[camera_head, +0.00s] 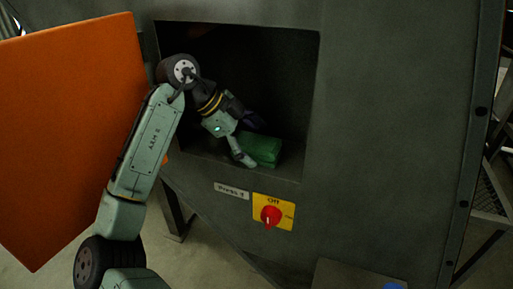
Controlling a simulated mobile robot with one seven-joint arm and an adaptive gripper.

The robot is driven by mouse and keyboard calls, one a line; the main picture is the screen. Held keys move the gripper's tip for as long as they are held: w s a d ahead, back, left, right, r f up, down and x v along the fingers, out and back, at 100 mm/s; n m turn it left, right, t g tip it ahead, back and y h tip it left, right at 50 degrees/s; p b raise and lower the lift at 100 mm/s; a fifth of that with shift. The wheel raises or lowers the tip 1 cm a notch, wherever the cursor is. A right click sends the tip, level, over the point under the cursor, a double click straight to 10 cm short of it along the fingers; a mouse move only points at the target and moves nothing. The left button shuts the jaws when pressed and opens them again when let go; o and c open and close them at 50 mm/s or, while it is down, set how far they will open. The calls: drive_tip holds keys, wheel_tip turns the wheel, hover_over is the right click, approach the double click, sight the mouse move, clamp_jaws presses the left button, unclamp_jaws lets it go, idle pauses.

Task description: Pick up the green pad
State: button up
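The green pad (263,148) is a dark green block inside the square opening of the grey machine, near its bottom edge. My gripper (246,156) reaches into the opening from the left, pointing down and to the right. One pale finger lies close against the left side of the pad. I cannot tell whether it touches. The other finger is not clearly visible, so I cannot tell whether the gripper is open or shut. The inside of the opening is very dark.
An orange door (70,135) stands open to the left of the opening. Below the opening are a small label (232,191) and a red rotary switch (270,215) on a yellow plate (286,201). The opening's grey lower edge (215,166) lies close beneath my gripper.

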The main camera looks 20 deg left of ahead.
drive_tip(key=c, duration=1.3)
